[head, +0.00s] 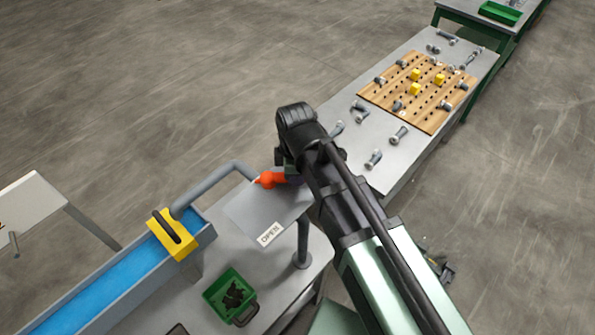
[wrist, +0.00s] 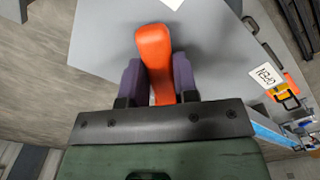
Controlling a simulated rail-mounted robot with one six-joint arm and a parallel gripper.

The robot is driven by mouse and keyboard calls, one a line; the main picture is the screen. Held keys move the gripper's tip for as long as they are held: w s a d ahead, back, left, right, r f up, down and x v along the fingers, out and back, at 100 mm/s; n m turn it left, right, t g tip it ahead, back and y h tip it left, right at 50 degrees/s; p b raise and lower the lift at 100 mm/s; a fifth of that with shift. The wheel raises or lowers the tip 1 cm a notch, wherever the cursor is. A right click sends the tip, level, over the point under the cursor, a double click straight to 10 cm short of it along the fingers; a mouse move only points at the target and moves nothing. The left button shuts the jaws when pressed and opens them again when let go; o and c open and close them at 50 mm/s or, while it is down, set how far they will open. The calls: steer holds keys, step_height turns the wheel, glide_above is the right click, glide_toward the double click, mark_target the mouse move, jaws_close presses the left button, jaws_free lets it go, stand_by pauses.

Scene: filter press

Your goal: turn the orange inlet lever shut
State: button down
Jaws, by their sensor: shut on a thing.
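The orange inlet lever (wrist: 154,50) stands up between the two purple fingers of my gripper (wrist: 158,84) in the wrist view. The fingers are shut on it from both sides. In the head view the orange lever (head: 268,180) shows beside a grey panel (head: 262,212) with a white "OPEN" label (head: 270,235). My arm hides the fingers and part of the lever there. The label also shows at the right in the wrist view (wrist: 263,75). A grey pipe (head: 215,183) runs left from near the lever.
A yellow block (head: 174,234) sits on a blue trough (head: 125,282) at the left. A green bin (head: 229,294) with dark pieces stands on the near table. A wooden pegboard (head: 420,92) and loose fittings lie on the far bench (head: 350,165).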

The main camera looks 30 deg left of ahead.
steer(key=c, duration=0.9)
jaws_free()
step_height(320, 180, up, 11)
steer(key=p, duration=1)
steer(key=shift+f+p, duration=0.1)
steer(key=shift+p, duration=0.3)
